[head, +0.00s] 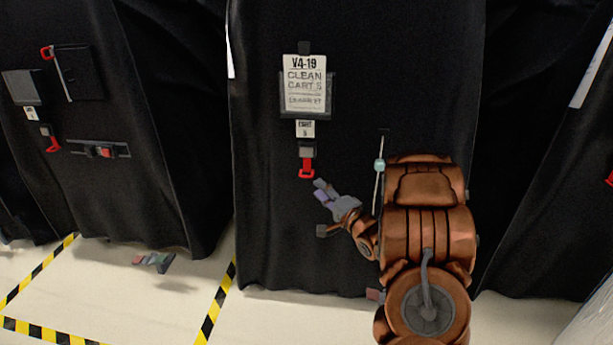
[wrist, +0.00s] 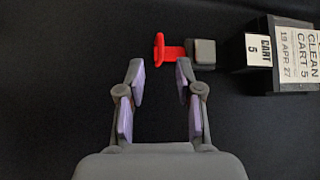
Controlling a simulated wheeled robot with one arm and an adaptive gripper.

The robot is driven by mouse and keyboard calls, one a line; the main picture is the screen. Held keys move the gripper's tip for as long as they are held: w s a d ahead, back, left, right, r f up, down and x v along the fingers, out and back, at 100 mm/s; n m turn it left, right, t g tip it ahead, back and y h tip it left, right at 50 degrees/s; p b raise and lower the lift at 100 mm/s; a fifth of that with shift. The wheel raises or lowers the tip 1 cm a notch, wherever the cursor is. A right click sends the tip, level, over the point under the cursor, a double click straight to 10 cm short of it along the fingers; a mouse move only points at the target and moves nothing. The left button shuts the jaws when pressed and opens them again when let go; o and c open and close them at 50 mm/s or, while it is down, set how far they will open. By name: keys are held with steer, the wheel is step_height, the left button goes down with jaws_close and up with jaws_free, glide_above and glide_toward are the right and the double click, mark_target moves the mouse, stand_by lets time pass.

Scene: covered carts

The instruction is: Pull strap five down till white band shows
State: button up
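The strap of cart 5 ends in a red pull tab (head: 307,168) below a grey buckle (head: 307,149) on the black cover. In the wrist view the red tab (wrist: 171,52) lies sideways, beside its grey buckle (wrist: 202,53) and the small "CART 5" label (wrist: 259,50). My gripper (head: 322,189) is just below and slightly right of the tab in the head view. In the wrist view my gripper (wrist: 159,70) is open, with nothing between its purple pads. The tab is just beyond the fingertips, nearer the right one. I cannot tell whether they touch.
A "CLEAN CART 5" sign (head: 304,86) hangs above the buckle. A thin rod with a teal bead (head: 379,165) is close to my arm. Another covered cart at left has red tabs (head: 53,145). Yellow-black tape (head: 216,305) marks the pale floor.

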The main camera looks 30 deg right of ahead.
mark_target(306, 177)
steer(key=shift+w+a+r+b, duration=0.1)
steer(key=shift+w+r+b, duration=0.2)
steer(key=shift+w, duration=0.95)
steer(key=shift+w+a+r+b, duration=0.1)
steer(key=shift+w+b, duration=0.25)
steer(key=shift+w, duration=0.95)
steer(key=shift+w+a+r+b, duration=0.15)
steer(key=shift+w+b, duration=0.2)
steer(key=shift+w, duration=0.9)
jaws_close()
